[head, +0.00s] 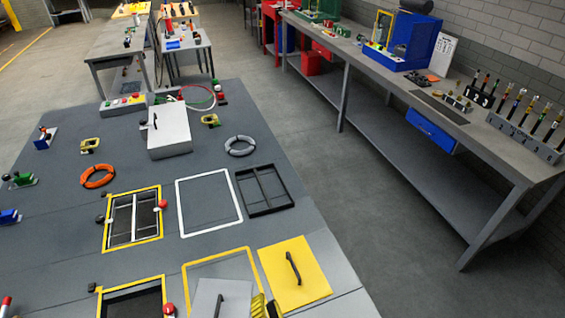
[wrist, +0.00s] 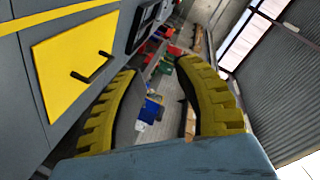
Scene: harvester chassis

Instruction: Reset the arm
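My gripper (wrist: 158,68) shows in the wrist view with two yellow ribbed fingers spread apart and nothing held between them. Only distant background shows through the gap. In the head view a small yellow ribbed part, which looks like a finger of my gripper (head: 259,306), shows at the bottom edge, beside the yellow panel; the rest of my arm is out of view. The yellow panel (head: 292,272) with a black handle lies flat on the grey chassis deck (head: 75,262). In the wrist view this yellow panel (wrist: 72,62) is left of the fingers, apart from them.
A grey panel with a handle (head: 222,298) and yellow-framed openings (head: 132,219) are on the deck. An orange ring (head: 97,177), a grey ring (head: 240,146) and a raised grey box (head: 170,133) lie farther back. A long workbench (head: 400,88) stands right, across clear floor (head: 330,185).

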